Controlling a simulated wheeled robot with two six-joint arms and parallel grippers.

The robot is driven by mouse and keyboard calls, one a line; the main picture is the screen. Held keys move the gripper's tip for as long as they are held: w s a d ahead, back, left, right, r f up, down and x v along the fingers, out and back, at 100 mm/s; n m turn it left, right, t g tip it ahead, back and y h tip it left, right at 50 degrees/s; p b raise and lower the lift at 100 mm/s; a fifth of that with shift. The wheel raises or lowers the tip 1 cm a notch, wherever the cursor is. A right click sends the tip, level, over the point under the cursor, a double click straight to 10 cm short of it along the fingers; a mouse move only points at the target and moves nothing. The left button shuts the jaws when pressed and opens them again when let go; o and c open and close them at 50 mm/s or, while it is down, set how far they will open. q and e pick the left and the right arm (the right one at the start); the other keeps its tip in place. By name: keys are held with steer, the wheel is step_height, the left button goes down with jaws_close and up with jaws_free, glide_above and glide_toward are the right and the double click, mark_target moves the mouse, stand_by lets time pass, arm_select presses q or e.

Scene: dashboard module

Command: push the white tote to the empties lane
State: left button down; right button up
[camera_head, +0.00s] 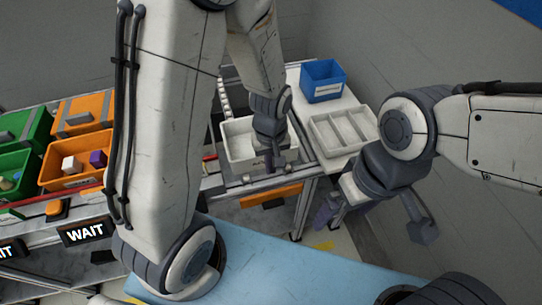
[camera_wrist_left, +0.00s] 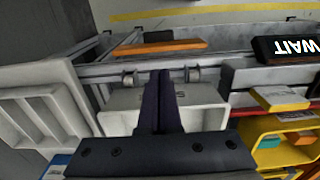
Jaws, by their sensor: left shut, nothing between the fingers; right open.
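The white tote (camera_head: 239,163) sits on the rail-edged bench in the middle of the head view, partly hidden by my left arm. It looks empty where I can see into it. In the left wrist view the tote (camera_wrist_left: 205,118) lies behind and on both sides of my fingers. My left gripper (camera_head: 272,164) is shut and empty, pointing down at the tote; its dark fingers also show in the wrist view (camera_wrist_left: 160,78). I cannot tell whether they touch the tote. My right gripper (camera_head: 374,218) is open and empty, off to the right of the bench. No lane label is readable.
A white divided tray (camera_head: 342,131) and a blue bin (camera_head: 323,81) stand right of the tote. A strip of rollers (camera_head: 226,96) runs behind it. Orange bins (camera_head: 62,158) and green bins (camera_head: 22,140) stand left. A WAIT sign (camera_head: 86,231) hangs at the front edge.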

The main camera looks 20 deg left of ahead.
arm_select(q)
step_height(320, 180, down, 4)
steer(key=shift+f, duration=0.1)
steer(key=shift+w+a, duration=0.7)
steer(key=shift+w, duration=0.35)
steer(key=shift+w+a, duration=0.45)
steer(key=shift+w, duration=0.15)
arm_select(e)
steer(key=shift+r, duration=0.15)
arm_select(q)
steer(key=shift+p, duration=0.3)
